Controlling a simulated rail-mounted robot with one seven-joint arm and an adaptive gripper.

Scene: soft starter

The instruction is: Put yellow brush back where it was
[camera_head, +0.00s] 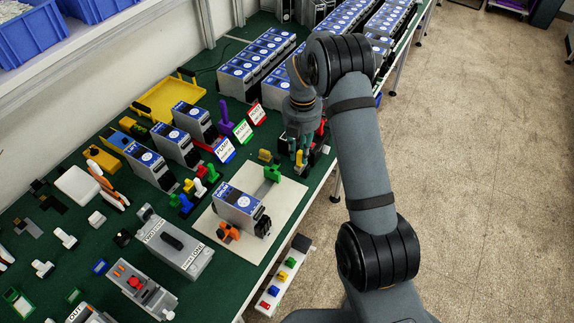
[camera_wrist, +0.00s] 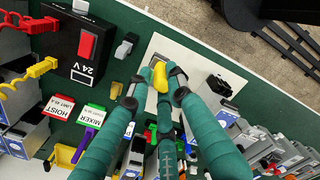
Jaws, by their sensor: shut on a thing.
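The teal fingers of my gripper (camera_wrist: 160,84) are shut on a small yellow piece, which looks like the yellow brush (camera_wrist: 160,76), in the wrist view. It shows between the fingertips, with the white mat behind it. Its lower end is hidden by the fingers. In the head view my gripper (camera_head: 300,155) is low near the table's right edge, above and right of the pale mat (camera_head: 285,190). The held piece is mostly hidden there.
A black 24 V box with a red switch (camera_wrist: 87,45) is close by. Red (camera_wrist: 59,107) and green (camera_wrist: 93,118) label stands are near it. A mustard-yellow block (camera_head: 264,155) stands left of my gripper. A blue-topped starter unit (camera_head: 237,205) sits on the mat.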

